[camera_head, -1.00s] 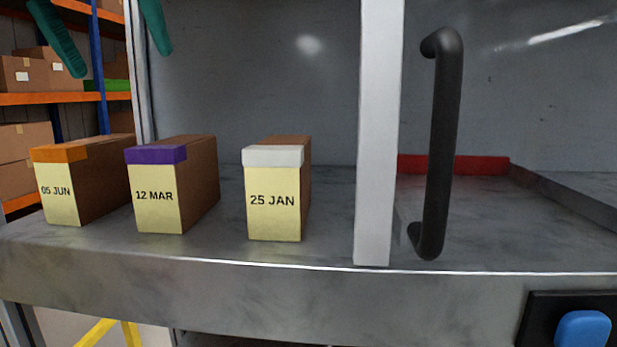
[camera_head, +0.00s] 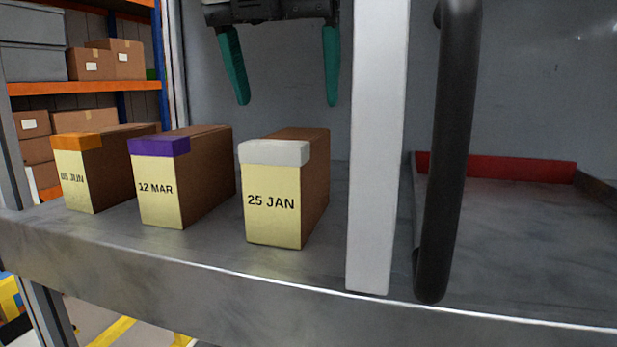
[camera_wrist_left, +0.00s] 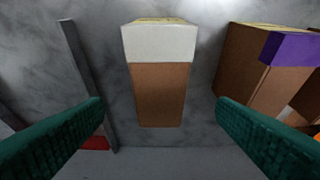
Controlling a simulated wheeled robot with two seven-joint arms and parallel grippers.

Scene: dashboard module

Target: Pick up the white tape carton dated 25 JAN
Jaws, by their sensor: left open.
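The white tape carton (camera_head: 275,152) stands upright on the grey shelf, its yellow label reading 25 JAN. It is the rightmost of the three cartons. My left gripper (camera_head: 288,104) is open and empty, pointing down above and slightly behind this carton. In the left wrist view the carton (camera_wrist_left: 160,92) lies between the spread green fingers (camera_wrist_left: 160,108), with gaps on both sides. The fingers do not touch it. My right gripper is not in view.
The purple tape carton (camera_head: 160,147) and orange tape carton (camera_head: 77,142) stand to the left. A white upright post (camera_head: 377,150) and a dark handle (camera_head: 447,160) stand close on the right. A red strip (camera_head: 500,168) lies behind the handle.

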